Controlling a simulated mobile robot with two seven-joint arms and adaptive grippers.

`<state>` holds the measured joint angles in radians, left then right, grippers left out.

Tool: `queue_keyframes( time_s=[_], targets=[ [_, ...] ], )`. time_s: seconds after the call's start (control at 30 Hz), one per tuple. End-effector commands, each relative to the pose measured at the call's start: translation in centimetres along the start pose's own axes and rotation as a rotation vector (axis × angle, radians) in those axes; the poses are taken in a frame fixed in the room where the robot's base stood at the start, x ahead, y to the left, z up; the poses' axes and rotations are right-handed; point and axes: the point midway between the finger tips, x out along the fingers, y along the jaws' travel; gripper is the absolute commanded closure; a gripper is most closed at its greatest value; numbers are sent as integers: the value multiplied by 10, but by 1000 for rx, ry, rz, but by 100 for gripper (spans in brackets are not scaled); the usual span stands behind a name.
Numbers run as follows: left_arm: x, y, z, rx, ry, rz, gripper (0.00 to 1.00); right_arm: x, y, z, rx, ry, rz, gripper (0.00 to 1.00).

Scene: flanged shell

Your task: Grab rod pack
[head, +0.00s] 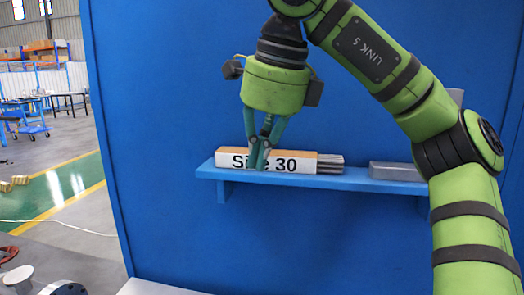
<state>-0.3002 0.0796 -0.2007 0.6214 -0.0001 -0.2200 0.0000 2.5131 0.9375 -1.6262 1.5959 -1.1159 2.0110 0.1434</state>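The rod pack (298,164) is a long box with a tan top and a white front label reading "Size 30", with grey rods sticking out of its right end. It lies lengthwise on a blue wall shelf (350,181). My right gripper (259,165) points down at the pack, left of its middle. Its teal fingers come close together and cover part of the label. Whether a finger is behind the pack, or whether they touch it, I cannot tell. My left gripper is not in view.
A grey block (394,171) lies on the shelf to the right, partly behind my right arm. A blue panel (160,130) stands behind the shelf. Open floor lies left of the panel.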

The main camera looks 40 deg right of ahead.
Motion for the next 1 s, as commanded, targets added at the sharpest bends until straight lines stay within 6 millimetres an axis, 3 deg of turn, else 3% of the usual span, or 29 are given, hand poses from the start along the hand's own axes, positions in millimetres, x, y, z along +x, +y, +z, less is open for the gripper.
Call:
queue_keyframes(
  time_s=[0.23,0.3,0.43,0.8,1.0],
  targets=[
    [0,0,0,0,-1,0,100,-1,0,0,-1,-3,-2,100],
    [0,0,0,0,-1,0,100,-1,0,1,-1,-3,-2,70],
    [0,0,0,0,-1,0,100,-1,0,1,-1,-4,-3,20],
    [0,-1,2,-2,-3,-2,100,-2,0,1,-1,-4,-3,20],
    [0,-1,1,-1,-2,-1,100,-19,0,1,-1,-6,-6,20]
  ],
)
